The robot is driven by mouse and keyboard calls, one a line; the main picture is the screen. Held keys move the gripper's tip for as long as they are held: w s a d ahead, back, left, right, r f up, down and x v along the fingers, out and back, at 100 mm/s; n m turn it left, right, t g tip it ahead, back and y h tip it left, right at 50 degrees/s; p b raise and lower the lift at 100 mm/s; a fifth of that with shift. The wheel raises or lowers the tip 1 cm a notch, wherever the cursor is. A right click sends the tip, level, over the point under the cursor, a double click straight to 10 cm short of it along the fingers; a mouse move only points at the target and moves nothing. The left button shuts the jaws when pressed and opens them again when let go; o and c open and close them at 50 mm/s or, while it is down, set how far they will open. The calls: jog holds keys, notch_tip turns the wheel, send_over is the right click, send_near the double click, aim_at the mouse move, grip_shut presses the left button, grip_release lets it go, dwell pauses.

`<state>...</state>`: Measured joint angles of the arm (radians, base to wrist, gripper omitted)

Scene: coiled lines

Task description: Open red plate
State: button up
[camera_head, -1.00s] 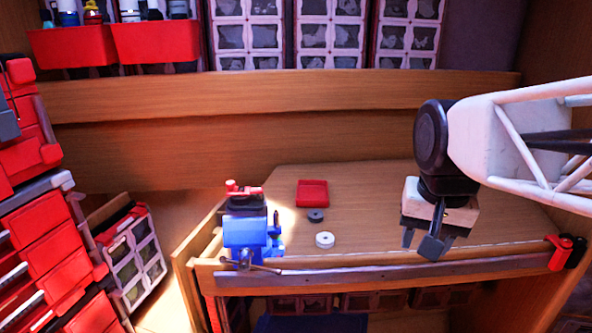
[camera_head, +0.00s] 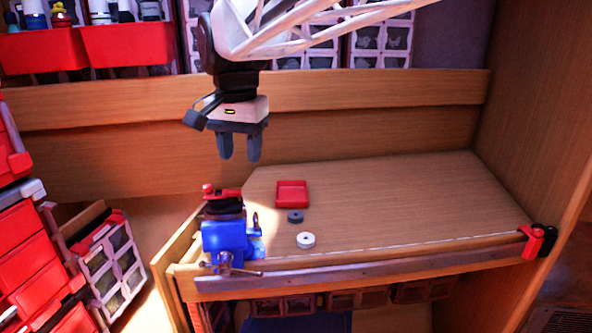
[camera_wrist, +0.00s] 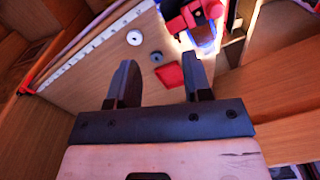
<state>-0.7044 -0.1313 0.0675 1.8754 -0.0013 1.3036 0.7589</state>
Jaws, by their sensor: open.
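My gripper (camera_head: 240,153) is open and empty, pointing down in the air above and behind the blue vise (camera_head: 224,240). A red plate-like piece (camera_head: 222,193) sits on a dark part on top of the vise, below my fingers and apart from them. It also shows at the top of the wrist view (camera_wrist: 190,16). A flat red square tray (camera_head: 292,194) lies on the tabletop, right of the vise. In the wrist view the tray (camera_wrist: 168,75) appears between my two fingers, farther off. I cannot tell which red piece the task means.
A dark ring (camera_head: 295,217) and a white ring (camera_head: 306,240) lie on the wooden workbench (camera_head: 400,205). A red clamp (camera_head: 533,243) is at its right front corner. Red drawers (camera_head: 25,235) stand at the left. The bench's right half is clear.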

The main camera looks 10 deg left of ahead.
jog(key=r, duration=0.1)
send_over(207, 185)
jog(key=shift+r, duration=0.1)
jog(key=shift+f, duration=3.9)
grip_shut()
